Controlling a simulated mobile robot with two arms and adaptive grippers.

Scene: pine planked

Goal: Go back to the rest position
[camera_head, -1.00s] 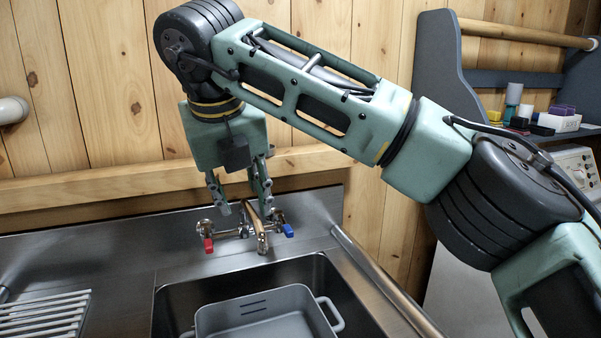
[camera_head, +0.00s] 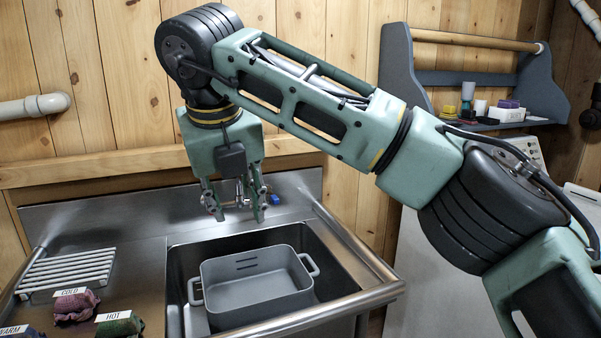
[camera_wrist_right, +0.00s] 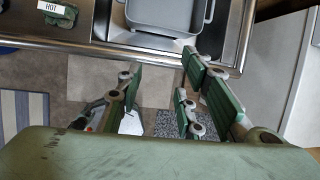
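My right gripper (camera_head: 236,212) hangs pointing down in the head view, in front of the tap and above the back of the sink. Its fingers are spread apart with nothing between them. The right wrist view also shows the open fingers (camera_wrist_right: 168,100), with floor visible between them. My left gripper is in neither view.
A grey tub (camera_head: 258,312) with two handles sits in the steel sink (camera_head: 178,285). A blue tap handle (camera_head: 275,199) shows behind my gripper. A drying rack (camera_head: 66,270) and labelled cloths (camera_head: 75,306) lie left. A blue shelf (camera_head: 455,78) hangs at right.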

